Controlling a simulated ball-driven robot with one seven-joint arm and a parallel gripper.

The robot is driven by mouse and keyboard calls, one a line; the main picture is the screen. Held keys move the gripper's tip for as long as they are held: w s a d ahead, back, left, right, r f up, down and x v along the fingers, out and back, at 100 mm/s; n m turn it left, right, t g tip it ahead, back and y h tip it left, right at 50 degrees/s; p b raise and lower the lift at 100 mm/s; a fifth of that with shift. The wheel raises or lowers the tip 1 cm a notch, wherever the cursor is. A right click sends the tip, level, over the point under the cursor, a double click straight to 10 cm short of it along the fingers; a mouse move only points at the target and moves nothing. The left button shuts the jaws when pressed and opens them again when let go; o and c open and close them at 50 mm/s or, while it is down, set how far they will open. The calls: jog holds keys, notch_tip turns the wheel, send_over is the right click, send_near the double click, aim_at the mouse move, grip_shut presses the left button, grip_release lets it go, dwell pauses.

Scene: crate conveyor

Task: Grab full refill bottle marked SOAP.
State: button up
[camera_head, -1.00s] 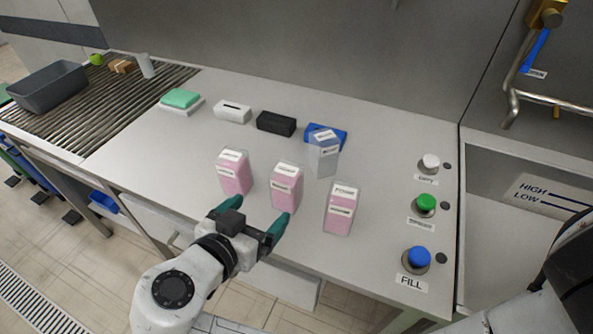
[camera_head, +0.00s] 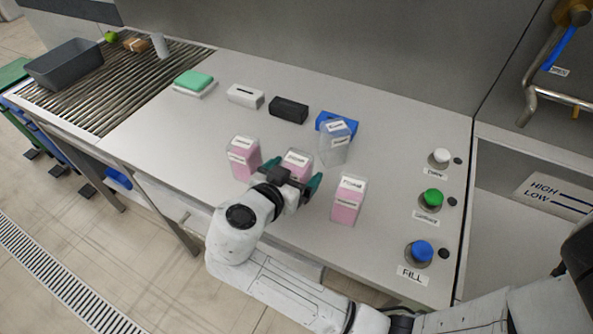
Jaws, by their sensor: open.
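Three bottles with pink contents and white labels stand upright on the counter: a left one (camera_head: 243,158), a middle one (camera_head: 297,160) and a right one (camera_head: 348,200). A clear bottle (camera_head: 334,146) that looks empty stands behind them. The label words are too small to read, so I cannot tell which is SOAP. My gripper (camera_head: 296,178) is open at the middle bottle, with its teal fingers pointing toward it and one finger by its right side. My gripper and wrist hide the lower part of that bottle, and I cannot tell whether they touch.
Behind stand a green sponge (camera_head: 194,80), a white box (camera_head: 245,96), a black box (camera_head: 288,109) and a blue box (camera_head: 336,124). White (camera_head: 439,156), green (camera_head: 431,199) and blue (camera_head: 420,251) buttons are at right. A grey crate (camera_head: 64,64) sits on rollers at far left.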

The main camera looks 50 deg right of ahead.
jog(key=shift+w+d+f, duration=0.1)
jog(key=shift+d+f, duration=0.2)
jog(key=shift+d, duration=0.25)
jog(key=shift+c, duration=0.4)
jog(key=c, duration=1.1)
jog(key=shift+c, duration=0.4)
jog(key=shift+r, duration=0.15)
